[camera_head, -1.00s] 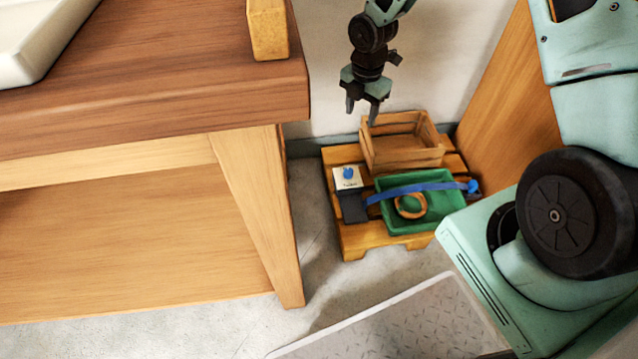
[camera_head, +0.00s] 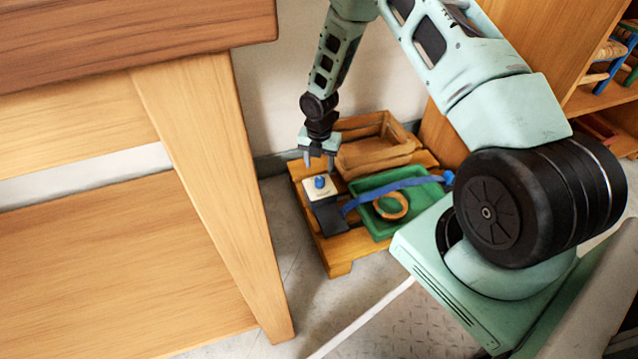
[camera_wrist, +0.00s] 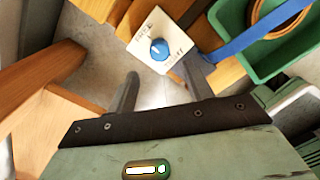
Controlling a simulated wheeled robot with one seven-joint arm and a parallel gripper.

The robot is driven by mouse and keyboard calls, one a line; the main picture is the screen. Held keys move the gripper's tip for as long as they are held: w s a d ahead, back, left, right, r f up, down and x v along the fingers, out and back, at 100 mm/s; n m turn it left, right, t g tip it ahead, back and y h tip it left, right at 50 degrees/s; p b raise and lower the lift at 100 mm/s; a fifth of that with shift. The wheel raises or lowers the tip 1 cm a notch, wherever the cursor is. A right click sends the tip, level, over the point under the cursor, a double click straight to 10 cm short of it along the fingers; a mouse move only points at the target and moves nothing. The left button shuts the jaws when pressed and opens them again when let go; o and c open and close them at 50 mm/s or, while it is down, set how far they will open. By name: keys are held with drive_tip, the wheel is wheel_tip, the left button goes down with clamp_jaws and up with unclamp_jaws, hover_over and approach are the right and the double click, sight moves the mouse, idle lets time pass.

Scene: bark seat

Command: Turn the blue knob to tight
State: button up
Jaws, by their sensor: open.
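The blue knob (camera_head: 320,182) sits on a small white plate with dark lettering, at the left side of a low slatted wooden platform (camera_head: 338,256). In the wrist view the knob (camera_wrist: 159,49) shows beyond my fingertips, with a pale pointer mark on it. One word on the plate (camera_wrist: 140,50) looks like "TIGHT"; the pointer's exact setting is too small to tell. My gripper (camera_head: 319,165) is open and empty, pointing down just above the knob. In the wrist view the two fingers (camera_wrist: 160,80) are apart and do not touch the knob.
A green tray (camera_head: 372,222) holding a tan ring (camera_head: 391,206) stands right of the knob, with a blue strap (camera_head: 400,186) across it. A wooden crate (camera_head: 375,157) stands behind. A wooden table's leg (camera_head: 215,190) is close on the left.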

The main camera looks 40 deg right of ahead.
sight(319, 180)
wheel_tip(319, 180, down, 6)
drive_tip(key=shift+f+b, duration=0.25)
drive_tip(key=shift+b, duration=1)
drive_tip(key=c, duration=1)
